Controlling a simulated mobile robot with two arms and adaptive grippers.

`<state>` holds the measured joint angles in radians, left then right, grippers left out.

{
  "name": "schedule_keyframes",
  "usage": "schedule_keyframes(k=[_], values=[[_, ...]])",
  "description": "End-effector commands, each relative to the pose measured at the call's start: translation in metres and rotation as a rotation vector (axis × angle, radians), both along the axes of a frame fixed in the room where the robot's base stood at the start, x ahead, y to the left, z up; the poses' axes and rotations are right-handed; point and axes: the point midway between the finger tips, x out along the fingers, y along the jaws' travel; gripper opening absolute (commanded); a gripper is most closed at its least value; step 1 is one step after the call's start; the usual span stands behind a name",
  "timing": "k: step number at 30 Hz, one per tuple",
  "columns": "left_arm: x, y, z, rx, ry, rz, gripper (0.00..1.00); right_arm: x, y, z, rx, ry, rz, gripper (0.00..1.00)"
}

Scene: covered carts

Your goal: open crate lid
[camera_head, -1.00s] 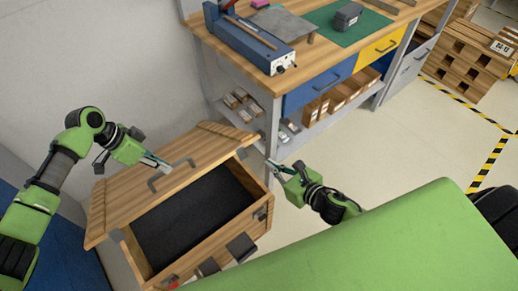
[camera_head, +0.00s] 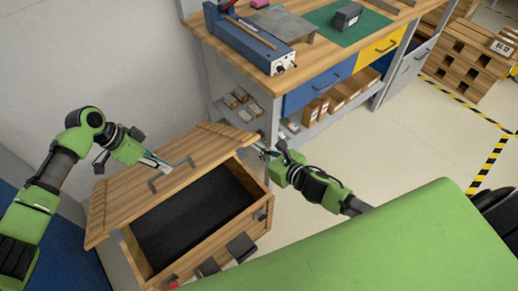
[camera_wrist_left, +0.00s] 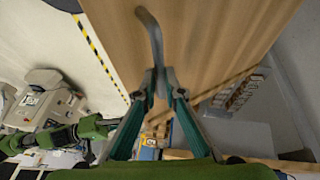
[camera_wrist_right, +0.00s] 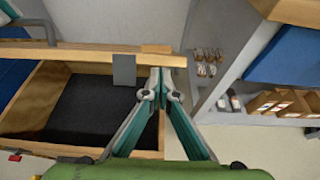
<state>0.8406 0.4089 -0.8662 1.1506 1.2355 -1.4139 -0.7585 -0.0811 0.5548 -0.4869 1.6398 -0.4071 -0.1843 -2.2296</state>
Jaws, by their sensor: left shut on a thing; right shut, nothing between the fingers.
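The wooden crate (camera_head: 238,228) stands on the floor against the wall, with a dark lining inside. Its plank lid (camera_head: 118,193) is raised and tilted, so much of the interior shows. My left gripper (camera_head: 163,164) is shut on the lid's grey handle (camera_head: 172,176); the left wrist view shows the fingers (camera_wrist_left: 160,78) closed on the handle (camera_wrist_left: 151,35). My right gripper (camera_head: 260,151) is shut and empty near the lid's right end. In the right wrist view its fingertips (camera_wrist_right: 156,82) appear in front of the crate opening, beside a grey plate; contact cannot be told.
A workbench (camera_head: 232,47) with a blue machine on top and small boxes on its lower shelf stands just behind and right of the crate. Wooden pallets (camera_head: 463,62) stand far right. Light floor (camera_head: 365,148) is clear to the right of my right arm.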

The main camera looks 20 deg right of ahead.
Motion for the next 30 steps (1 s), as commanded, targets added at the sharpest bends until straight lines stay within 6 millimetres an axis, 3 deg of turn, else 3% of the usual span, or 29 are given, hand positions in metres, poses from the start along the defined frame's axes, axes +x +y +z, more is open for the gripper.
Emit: schedule_keyframes(k=[7, 17, 18, 19, 30], values=[[0.004, 0.006, -0.003, 0.012, -0.011, 0.010, 0.00, 0.017, 0.005, 0.025, -0.002, -0.007, 0.003, 0.00], [0.001, 0.005, -0.006, 0.013, -0.005, 0.006, 0.00, 0.020, 0.006, 0.030, 0.003, -0.011, 0.000, 0.00], [0.001, 0.005, -0.006, 0.013, -0.004, 0.006, 0.17, 0.020, 0.006, 0.030, 0.003, -0.012, 0.000, 0.00], [0.001, 0.004, -0.006, 0.013, -0.003, 0.005, 0.25, 0.020, 0.006, 0.030, 0.003, -0.012, 0.000, 0.00], [0.002, 0.002, -0.001, 0.007, -0.006, 0.002, 0.26, 0.018, 0.005, 0.025, 0.000, -0.001, -0.002, 0.00]])
